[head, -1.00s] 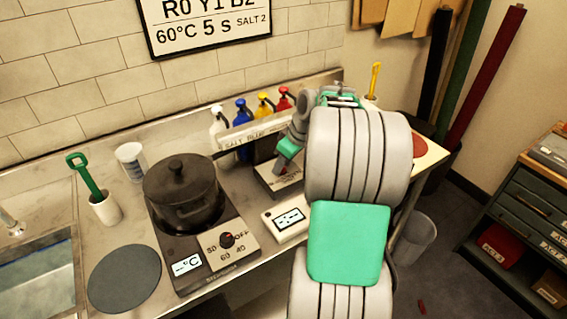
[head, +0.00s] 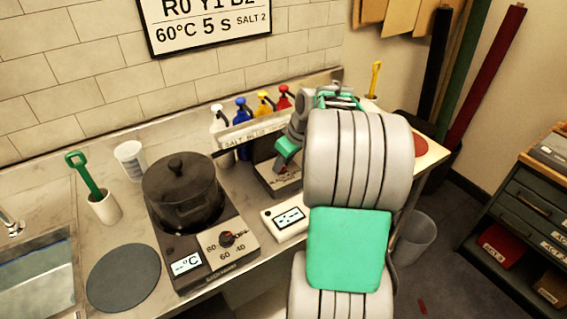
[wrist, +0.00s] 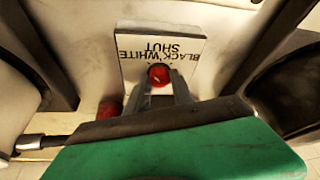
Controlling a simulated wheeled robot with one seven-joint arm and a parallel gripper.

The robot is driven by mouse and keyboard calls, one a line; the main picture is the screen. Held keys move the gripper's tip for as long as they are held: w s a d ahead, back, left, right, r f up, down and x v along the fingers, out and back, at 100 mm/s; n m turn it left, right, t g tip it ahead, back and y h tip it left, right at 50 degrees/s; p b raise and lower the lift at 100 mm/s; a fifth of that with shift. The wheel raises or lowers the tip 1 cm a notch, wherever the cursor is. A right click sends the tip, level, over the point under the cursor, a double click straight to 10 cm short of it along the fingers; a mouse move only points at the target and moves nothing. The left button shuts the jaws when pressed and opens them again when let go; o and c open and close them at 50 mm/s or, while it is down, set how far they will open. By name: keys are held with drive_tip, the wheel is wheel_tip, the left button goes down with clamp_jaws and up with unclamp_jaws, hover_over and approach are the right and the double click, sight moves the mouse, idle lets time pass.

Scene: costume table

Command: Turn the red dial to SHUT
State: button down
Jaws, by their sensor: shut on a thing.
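The red dial (wrist: 160,75) is in the middle of the wrist view, on a pale plate (wrist: 135,68) lettered BLACK, WHITE and SHUT, which appears upside down. My gripper (wrist: 160,88) is shut on the dial, with a grey finger on either side of it. The fingers cover part of the dial, and I cannot tell which word it points to. In the head view my gripper (head: 281,168) is at the dark dispenser box (head: 268,183) below the bottle shelf. The dial is not clear there.
A shelf (head: 250,135) holds white, blue, yellow and red pump bottles behind my gripper. A small white scale (head: 287,220) lies in front. A dark pot (head: 180,190) stands on a hot plate (head: 215,265) to the left. A small red thing (wrist: 108,108) is beside the plate.

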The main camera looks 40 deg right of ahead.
drive_tip(key=m, duration=0.1)
drive_tip(key=m+h+b, duration=0.1)
drive_tip(key=m, duration=0.1)
drive_tip(key=m+b, duration=0.1)
drive_tip(key=shift+a+m+h, duration=0.25)
drive_tip(key=shift+m+h, duration=0.05)
drive_tip(key=shift+h, duration=0.1)
drive_tip(key=shift+a+m+h+b, duration=0.1)
drive_tip(key=shift+m+h+b, duration=0.5)
drive_tip(key=shift+m, duration=1)
drive_tip(key=c, duration=1.1)
unclamp_jaws()
drive_tip(key=shift+r, duration=0.1)
drive_tip(key=v, duration=0.7)
drive_tip(key=shift+r, duration=0.35)
